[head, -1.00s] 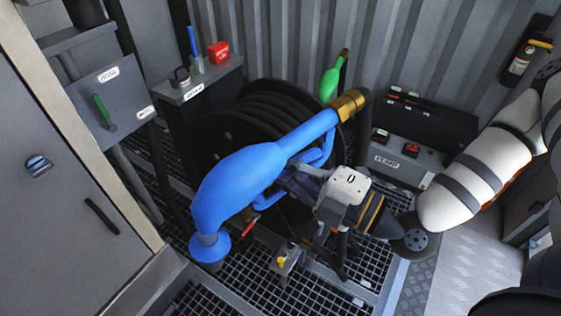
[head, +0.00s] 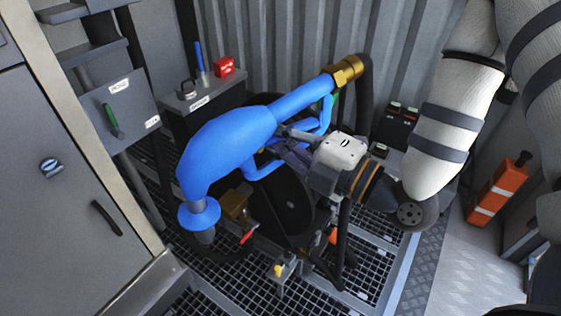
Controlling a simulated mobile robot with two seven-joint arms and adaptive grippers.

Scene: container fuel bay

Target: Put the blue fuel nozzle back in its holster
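The large blue fuel nozzle (head: 225,143) is held up in front of the hose reel in the head view. Its spout end with a blue collar points down at the left, and its brass coupling (head: 346,71) is at the upper right, joined to a black hose. My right gripper (head: 287,142) comes in from the right, with its fingers at the nozzle's blue handle loop, and appears shut on it. The nozzle hides part of the fingers. My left gripper is not in view. I cannot clearly identify the holster.
A grey panel with a green lever (head: 112,121) is at the left, beside a cabinet (head: 60,200). A brass valve (head: 236,203) sits below the nozzle. An orange-and-white post (head: 497,188) stands right.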

